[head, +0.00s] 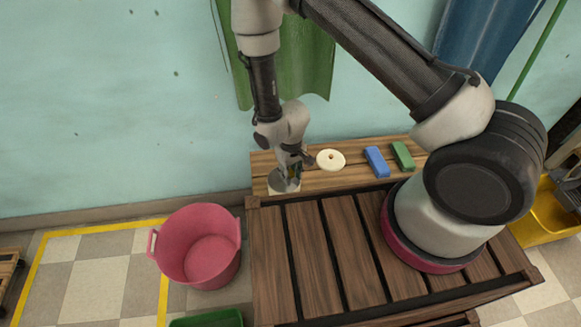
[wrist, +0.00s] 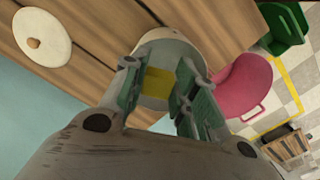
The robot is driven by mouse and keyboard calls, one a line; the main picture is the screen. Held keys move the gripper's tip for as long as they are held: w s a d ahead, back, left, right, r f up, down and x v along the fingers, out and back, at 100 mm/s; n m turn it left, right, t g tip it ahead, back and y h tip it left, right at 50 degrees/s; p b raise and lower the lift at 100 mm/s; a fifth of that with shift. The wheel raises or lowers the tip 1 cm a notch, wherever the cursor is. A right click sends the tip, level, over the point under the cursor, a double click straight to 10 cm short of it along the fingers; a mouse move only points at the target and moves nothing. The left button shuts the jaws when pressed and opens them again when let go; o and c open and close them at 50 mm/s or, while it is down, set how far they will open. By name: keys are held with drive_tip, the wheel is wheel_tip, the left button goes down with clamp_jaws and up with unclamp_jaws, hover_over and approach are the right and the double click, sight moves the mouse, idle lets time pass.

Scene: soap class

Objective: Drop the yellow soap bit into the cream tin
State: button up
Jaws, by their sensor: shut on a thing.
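The cream tin (head: 284,188) stands open at the left end of the wooden shelf, with a grey inside. In the wrist view, the tin (wrist: 180,54) lies beyond my fingertips. My gripper (head: 293,172) points down over the tin. In the wrist view, my gripper (wrist: 160,86) is shut on the yellow soap bit (wrist: 159,80), which shows against the tin's inside. I cannot tell how far the bit is above the tin's floor. The bit is not clear in the head view.
A round cream lid (head: 330,160) with a knob lies right of the tin. Farther right are a blue block (head: 376,162) and a green block (head: 403,156). A pink tub (head: 207,250) stands on the floor at left. The slatted wooden top (head: 320,250) in front is clear.

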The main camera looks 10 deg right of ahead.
sight(291, 174)
drive_tip(key=shift+f, duration=0.9)
drive_tip(key=o, duration=0.9)
drive_tip(key=shift+c, duration=0.2)
wheel_tip(291, 174, up, 12)
